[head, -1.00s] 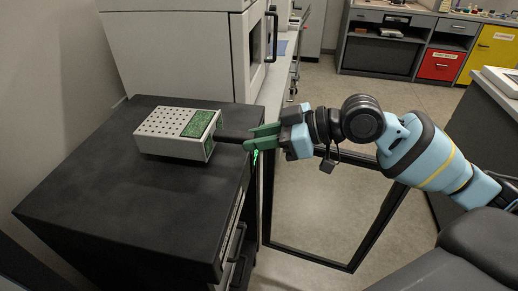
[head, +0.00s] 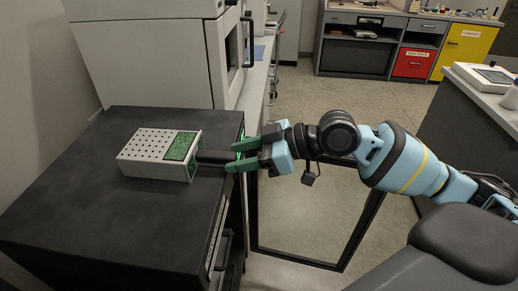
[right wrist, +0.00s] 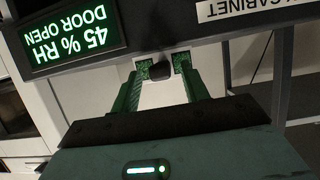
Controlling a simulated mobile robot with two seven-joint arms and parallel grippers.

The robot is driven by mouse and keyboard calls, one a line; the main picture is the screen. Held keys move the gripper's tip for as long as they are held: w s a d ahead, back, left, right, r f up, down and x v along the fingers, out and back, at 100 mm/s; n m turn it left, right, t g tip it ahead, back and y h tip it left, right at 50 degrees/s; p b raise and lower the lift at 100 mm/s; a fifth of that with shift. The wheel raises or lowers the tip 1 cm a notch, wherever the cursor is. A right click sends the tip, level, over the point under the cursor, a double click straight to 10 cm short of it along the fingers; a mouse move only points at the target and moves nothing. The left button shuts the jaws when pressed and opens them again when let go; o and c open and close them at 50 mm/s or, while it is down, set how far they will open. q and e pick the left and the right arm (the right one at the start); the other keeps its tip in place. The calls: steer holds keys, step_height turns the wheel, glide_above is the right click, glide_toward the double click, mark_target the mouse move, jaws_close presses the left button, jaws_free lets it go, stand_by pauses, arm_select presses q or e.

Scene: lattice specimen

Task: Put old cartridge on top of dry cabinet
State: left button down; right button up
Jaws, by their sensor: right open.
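The cartridge, a pale box with a hole grid and a green panel (head: 150,146), lies flat on the black top of the dry cabinet (head: 120,218). Its dark handle (head: 214,157) points right, toward the cabinet edge. My right gripper (head: 238,157) is open, its green fingers spread on either side of the handle's end. My left gripper is out of view.
The cabinet's display (right wrist: 68,40) reads 45 % RH, door open. The glass-paned door (head: 305,215) stands open below my right arm. A large pale appliance (head: 150,55) stands behind the cabinet. The cabinet top around the cartridge is clear.

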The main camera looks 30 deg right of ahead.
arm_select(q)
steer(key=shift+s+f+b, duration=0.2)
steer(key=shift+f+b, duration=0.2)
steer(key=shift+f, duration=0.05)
arm_select(e)
steer(key=v, duration=1.1)
steer(key=shift+d, duration=0.2)
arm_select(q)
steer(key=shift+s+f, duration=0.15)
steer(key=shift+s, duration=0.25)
arm_select(e)
steer(key=shift+s+r, duration=0.1)
steer(key=shift+s, duration=0.1)
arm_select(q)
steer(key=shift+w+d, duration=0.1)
